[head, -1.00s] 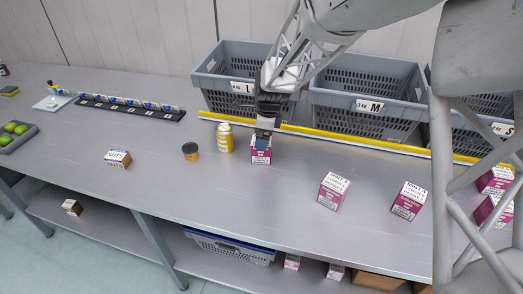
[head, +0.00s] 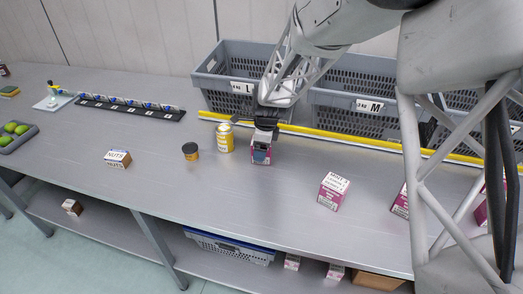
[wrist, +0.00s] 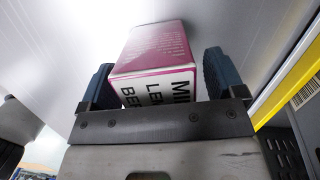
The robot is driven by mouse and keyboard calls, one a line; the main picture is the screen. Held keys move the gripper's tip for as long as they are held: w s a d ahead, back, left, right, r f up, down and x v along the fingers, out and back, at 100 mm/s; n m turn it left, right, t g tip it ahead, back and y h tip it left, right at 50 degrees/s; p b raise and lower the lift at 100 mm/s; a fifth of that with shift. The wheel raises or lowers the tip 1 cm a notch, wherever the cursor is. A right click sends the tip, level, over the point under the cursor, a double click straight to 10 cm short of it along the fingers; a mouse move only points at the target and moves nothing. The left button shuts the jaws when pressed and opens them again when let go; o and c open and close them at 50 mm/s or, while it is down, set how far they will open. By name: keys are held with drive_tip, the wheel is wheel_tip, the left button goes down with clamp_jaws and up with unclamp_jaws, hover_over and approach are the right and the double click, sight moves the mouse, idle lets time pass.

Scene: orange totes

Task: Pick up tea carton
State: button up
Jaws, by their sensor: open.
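A pink and white carton (head: 261,160) stands on the grey bench below the crates, partly hidden by my gripper. My gripper (head: 262,150) is lowered over it from above. In the wrist view the carton (wrist: 152,50) sits between the two dark blue fingers of the gripper (wrist: 157,78), with its lettered face towards the palm. The fingers are open, with a visible gap at the right finger; contact at the left finger is hard to tell. Similar pink and white cartons stand to the right, one clear of my arm (head: 333,191) and one partly behind it (head: 400,201).
A yellow can (head: 225,138) and a small dark jar (head: 190,151) stand just left of the carton. Grey crates (head: 232,101) line the back behind a yellow strip (head: 335,140). A nuts box (head: 117,159) stands further left. The bench front is clear.

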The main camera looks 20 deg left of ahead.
drive_tip(key=shift+c, duration=0.4)
drive_tip(key=c, duration=1)
drive_tip(key=shift+c, duration=0.3)
drive_tip(key=shift+r, duration=0.2)
drive_tip(key=shift+r, duration=0.55)
wheel_tip(320, 180, up, 2)
drive_tip(key=s+d+r, duration=0.1)
drive_tip(key=s+d, duration=0.7)
drive_tip(key=s, duration=0.5)
drive_tip(key=shift+s+r, duration=0.25)
drive_tip(key=shift+s, duration=0.1)
